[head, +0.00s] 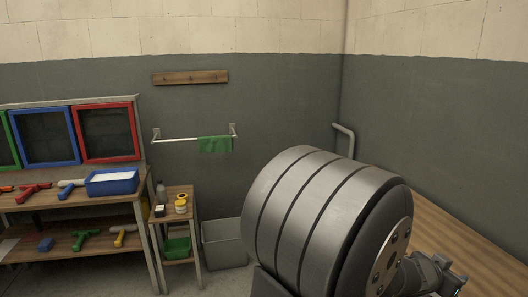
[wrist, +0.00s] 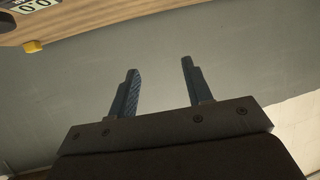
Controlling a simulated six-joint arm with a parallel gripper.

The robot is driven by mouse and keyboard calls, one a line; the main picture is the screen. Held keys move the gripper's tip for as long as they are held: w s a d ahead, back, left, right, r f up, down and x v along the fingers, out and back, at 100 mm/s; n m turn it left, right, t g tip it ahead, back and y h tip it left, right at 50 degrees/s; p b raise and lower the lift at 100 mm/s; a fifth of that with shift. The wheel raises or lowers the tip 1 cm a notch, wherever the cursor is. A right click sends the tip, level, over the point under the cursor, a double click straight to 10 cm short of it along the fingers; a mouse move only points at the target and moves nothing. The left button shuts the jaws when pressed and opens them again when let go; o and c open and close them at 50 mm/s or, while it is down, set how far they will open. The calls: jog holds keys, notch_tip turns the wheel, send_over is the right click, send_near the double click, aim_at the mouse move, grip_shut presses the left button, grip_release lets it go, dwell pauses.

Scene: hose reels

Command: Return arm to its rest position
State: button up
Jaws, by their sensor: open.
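My gripper (wrist: 158,80) shows in the wrist view with its two dark fingers apart and nothing between them. Behind the fingers is only a plain grey wall surface. In the head view, a large grey banded cylinder, my own arm link, fills the lower right. A dark part of my arm's end shows at the lower right edge, but the fingertips cannot be made out there. No hose reel can be made out in either view.
At left, a wooden shelf bench (head: 80,240) holds coloured tools and a blue bin (head: 112,187). A small side table (head: 176,192) and a grey bin (head: 224,246) stand beside it. A wooden counter (head: 485,235) runs along the right wall. A yellow object (wrist: 33,46) shows in the wrist view.

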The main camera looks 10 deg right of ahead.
jog(key=f, duration=0.3)
jog(key=d+f, duration=0.1)
jog(key=f, duration=0.2)
jog(key=s+d+f, duration=0.1)
jog(key=f, duration=0.2)
jog(key=shift+s+f, duration=0.1)
jog(key=shift+f, duration=0.05)
notch_tip(320, 180, up, 10)
jog(key=f, duration=0.1)
jog(key=w+a, duration=0.4)
jog(key=a, duration=0.5)
jog(key=shift+a+f, duration=0.3)
jog(key=shift+w, duration=0.1)
